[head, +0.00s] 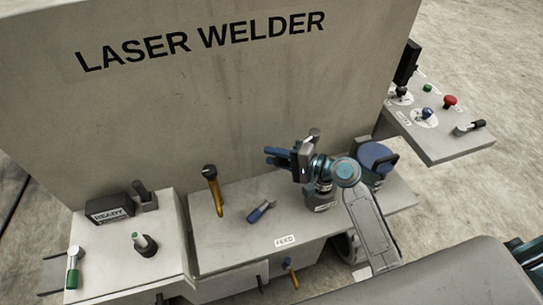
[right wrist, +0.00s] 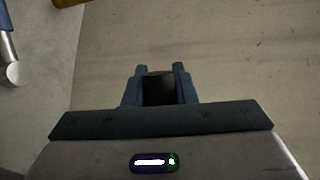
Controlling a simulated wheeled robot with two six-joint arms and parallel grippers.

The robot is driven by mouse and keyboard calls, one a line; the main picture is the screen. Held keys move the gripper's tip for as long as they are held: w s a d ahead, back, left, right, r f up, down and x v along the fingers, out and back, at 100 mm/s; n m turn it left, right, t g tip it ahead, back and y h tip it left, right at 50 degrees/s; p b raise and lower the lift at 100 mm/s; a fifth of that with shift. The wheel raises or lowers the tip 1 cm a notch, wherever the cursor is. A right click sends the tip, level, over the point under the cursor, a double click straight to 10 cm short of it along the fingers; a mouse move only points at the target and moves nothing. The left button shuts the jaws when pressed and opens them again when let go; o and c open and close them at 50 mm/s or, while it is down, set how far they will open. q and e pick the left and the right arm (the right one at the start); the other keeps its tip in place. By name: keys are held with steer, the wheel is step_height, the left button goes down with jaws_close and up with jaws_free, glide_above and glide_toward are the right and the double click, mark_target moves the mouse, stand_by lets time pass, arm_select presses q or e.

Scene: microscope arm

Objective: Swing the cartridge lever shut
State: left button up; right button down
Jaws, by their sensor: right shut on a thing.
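My right gripper (head: 277,156) reaches in over the welder's bench, its blue fingers pointing left in front of the upright panel. In the right wrist view its fingers (right wrist: 160,85) are closed around a dark block-like piece (right wrist: 160,89). That piece looks like a lever's grip, but its lower part is hidden and I cannot tell whether it is the cartridge lever. A blue-topped round unit with a black handle (head: 378,157) stands right of the gripper. My left gripper is not in view.
The tall LASER WELDER panel (head: 220,90) rises behind. A READY box (head: 108,208) and a green-handled lever (head: 73,266) are at left. A control shelf (head: 445,135) is at right.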

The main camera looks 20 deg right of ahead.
steer(key=shift+s, duration=0.1)
steer(key=c, duration=1.2)
jaws_free()
steer(key=shift+d, duration=0.1)
steer(key=shift+r, duration=0.1)
steer(key=shift+r, duration=0.35)
steer(key=shift+o, duration=0.5)
step_height(320, 180, up, 3)
steer(key=shift+f+b, duration=0.2)
steer(key=shift+b, duration=0.55)
steer(key=s, duration=0.3)
steer(key=s+a+b, duration=0.1)
steer(key=s, duration=0.1)
steer(key=shift+s+a+r, duration=0.1)
steer(key=shift+s+a, duration=0.1)
steer(key=shift+s, duration=0.2)
steer(key=shift+c, duration=0.4)
steer(key=s+a+r+b, duration=0.1)
steer(key=s+a+b, duration=0.1)
steer(key=s, duration=0.7)
steer(key=shift+s+a+r, duration=0.15)
steer(key=shift+s+a, duration=0.15)
steer(key=shift+a, duration=0.25)
